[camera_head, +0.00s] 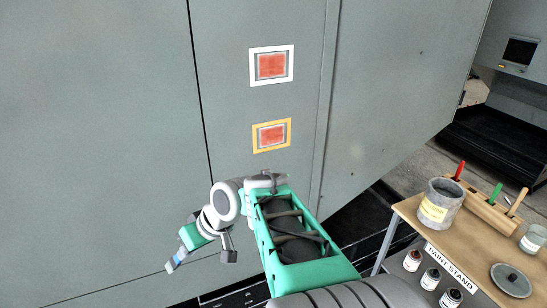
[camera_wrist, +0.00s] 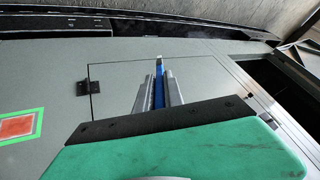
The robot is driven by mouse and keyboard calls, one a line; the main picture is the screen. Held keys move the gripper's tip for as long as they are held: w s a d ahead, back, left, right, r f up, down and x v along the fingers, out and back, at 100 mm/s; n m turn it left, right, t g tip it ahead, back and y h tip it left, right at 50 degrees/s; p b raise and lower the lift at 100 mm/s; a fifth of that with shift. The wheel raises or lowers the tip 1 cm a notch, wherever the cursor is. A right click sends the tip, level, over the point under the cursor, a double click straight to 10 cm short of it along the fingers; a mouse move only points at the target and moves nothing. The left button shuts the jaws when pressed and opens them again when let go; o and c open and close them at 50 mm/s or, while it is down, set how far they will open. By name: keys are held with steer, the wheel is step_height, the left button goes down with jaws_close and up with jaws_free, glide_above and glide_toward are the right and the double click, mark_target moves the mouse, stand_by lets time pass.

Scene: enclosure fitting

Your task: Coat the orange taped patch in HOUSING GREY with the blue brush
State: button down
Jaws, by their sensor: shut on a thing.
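The orange taped patch (camera_head: 271,136) is on the grey enclosure wall, a red panel with a grey edge inside orange tape. It is below a white taped patch (camera_head: 271,66). My gripper (camera_head: 179,259) is low and left of both patches, shut on the blue brush. In the wrist view the blue brush (camera_wrist: 159,88) stands between the fingers of my gripper (camera_wrist: 160,92), its pale tip pointing away from me. A green taped patch (camera_wrist: 18,126) with a red panel shows at the left there. I cannot tell whether the bristles carry paint.
A paint stand (camera_head: 411,211) at right holds a grey pot (camera_head: 437,210) with a yellow label too small to read, a rack (camera_head: 489,214) of red, green and wooden handles, and a jar (camera_head: 532,239).

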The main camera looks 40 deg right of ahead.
steer(key=w+d+r+t+h+b, duration=0.1)
steer(key=w+d+t+h+b, duration=0.15)
steer(key=d, duration=0.55)
steer(key=w+d+r+t+h+b, duration=0.1)
steer(key=w+d+r+t+b, duration=0.15)
steer(key=d, duration=0.65)
steer(key=s+d+r+n+t+h+b, duration=0.1)
steer(key=s+d+r+h+b, duration=0.15)
steer(key=d, duration=0.55)
steer(key=s+d+r+t+h+b, duration=0.2)
steer(key=d+r, duration=0.1)
steer(key=d, duration=0.5)
steer(key=w+d+p, duration=0.1)
steer(key=w+p, duration=0.2)
steer(key=w, duration=0.3)
steer(key=shift+d+r, duration=0.2)
steer(key=shift+r, duration=0.05)
steer(key=shift+w, duration=0.1)
